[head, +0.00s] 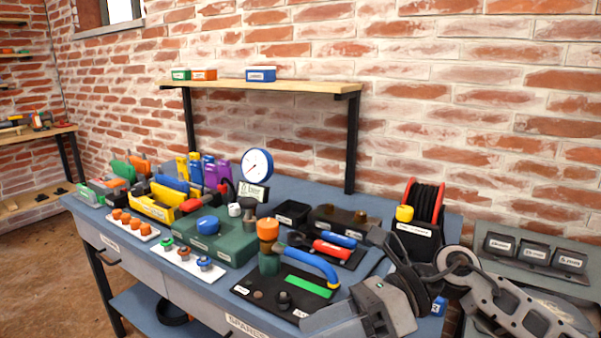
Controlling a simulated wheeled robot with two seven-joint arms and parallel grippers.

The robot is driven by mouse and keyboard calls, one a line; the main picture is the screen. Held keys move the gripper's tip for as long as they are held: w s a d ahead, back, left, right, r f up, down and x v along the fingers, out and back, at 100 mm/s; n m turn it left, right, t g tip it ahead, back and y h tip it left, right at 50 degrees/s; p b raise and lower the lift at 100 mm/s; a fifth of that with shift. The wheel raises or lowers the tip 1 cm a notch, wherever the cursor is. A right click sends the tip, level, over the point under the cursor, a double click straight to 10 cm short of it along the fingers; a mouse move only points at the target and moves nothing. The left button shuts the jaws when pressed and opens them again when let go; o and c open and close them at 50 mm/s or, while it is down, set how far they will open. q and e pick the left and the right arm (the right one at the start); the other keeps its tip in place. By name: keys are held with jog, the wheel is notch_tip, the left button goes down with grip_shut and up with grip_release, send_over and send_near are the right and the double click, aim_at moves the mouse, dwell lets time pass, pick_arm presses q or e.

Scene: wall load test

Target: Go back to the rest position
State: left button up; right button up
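My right arm comes in from the right edge, low in the head view. Its grey gripper (350,317) is over the front right of the blue workbench (300,195), close to a black mat (262,290). I see nothing clearly held in it, and the gap between its fingers cannot be made out. My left gripper is not in view. On the black mat are a blue curved handle (318,262), a green strip (308,286) and dark knobs. An orange-topped green piece (268,240) stands at the mat's back edge.
A pressure gauge (257,166), a dark green case (215,243), white trays of knobs (188,262) and a black reel (424,208) crowd the bench. A wooden shelf (300,87) stands behind. Labelled dark bins (533,252) are at right. The floor at left is clear.

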jog(key=s+d+f+n+t+h, duration=0.1)
jog(key=d+f+n+t+h, duration=0.3)
jog(key=f+n+t, duration=0.8)
jog(key=s+d+f+n+t+h, duration=0.1)
jog(key=d+f+n+t+h, duration=0.35)
jog(key=n, duration=1.25)
jog(key=s+d+f+m+g+h, duration=0.2)
jog(key=s+f+m, duration=0.3)
jog(key=s+f, duration=0.3)
jog(key=shift+s+d+g, duration=0.2)
jog(key=shift+g, duration=0.25)
dwell(1.5)
